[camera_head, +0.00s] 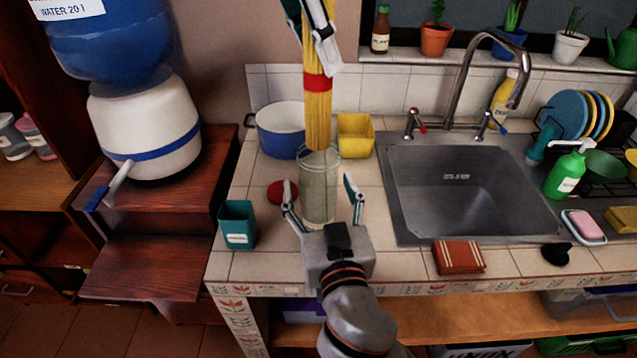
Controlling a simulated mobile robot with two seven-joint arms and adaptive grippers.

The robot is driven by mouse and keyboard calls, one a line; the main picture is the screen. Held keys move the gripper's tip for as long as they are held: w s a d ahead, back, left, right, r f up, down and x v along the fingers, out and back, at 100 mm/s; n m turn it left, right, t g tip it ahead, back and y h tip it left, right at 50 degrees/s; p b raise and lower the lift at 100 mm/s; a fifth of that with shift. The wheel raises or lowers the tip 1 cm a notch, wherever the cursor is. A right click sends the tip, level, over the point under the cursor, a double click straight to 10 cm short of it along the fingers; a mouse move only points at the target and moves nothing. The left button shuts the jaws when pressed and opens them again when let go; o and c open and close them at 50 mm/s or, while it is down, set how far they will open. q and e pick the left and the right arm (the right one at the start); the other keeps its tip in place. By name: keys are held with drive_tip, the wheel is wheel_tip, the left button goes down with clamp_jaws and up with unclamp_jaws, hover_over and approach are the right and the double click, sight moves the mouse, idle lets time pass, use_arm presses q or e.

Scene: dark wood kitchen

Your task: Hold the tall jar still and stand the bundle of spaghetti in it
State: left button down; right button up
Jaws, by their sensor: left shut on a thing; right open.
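The tall jar (319,196) is clear and stands upright on the tiled counter, left of the sink. The bundle of spaghetti (317,112) is yellow with a red band and hangs nearly upright over the jar. Its lower end is at the jar's mouth; I cannot tell whether it is just inside or just behind the rim. My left gripper (322,45) is shut on the spaghetti above the band. My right gripper (322,200) is open, with one finger on each side of the jar and visible gaps between fingers and glass.
A blue pot (279,136) and a yellow container (356,136) stand behind the jar. A red round thing (281,192) and a teal box (238,225) are to its left. The sink (460,185) is to the right. A folded brown cloth (459,257) lies near the front edge.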

sight(318, 132)
drive_tip(key=shift+w+a, duration=0.1)
drive_tip(key=shift+w, duration=0.65)
drive_tip(key=shift+c, duration=0.4)
drive_tip(key=c, duration=1.2)
drive_tip(key=shift+c, duration=0.2)
use_arm(q)
drive_tip(key=shift+f, duration=0.1)
drive_tip(key=shift+f, duration=6.35)
drive_tip(key=c, duration=1.6)
unclamp_jaws()
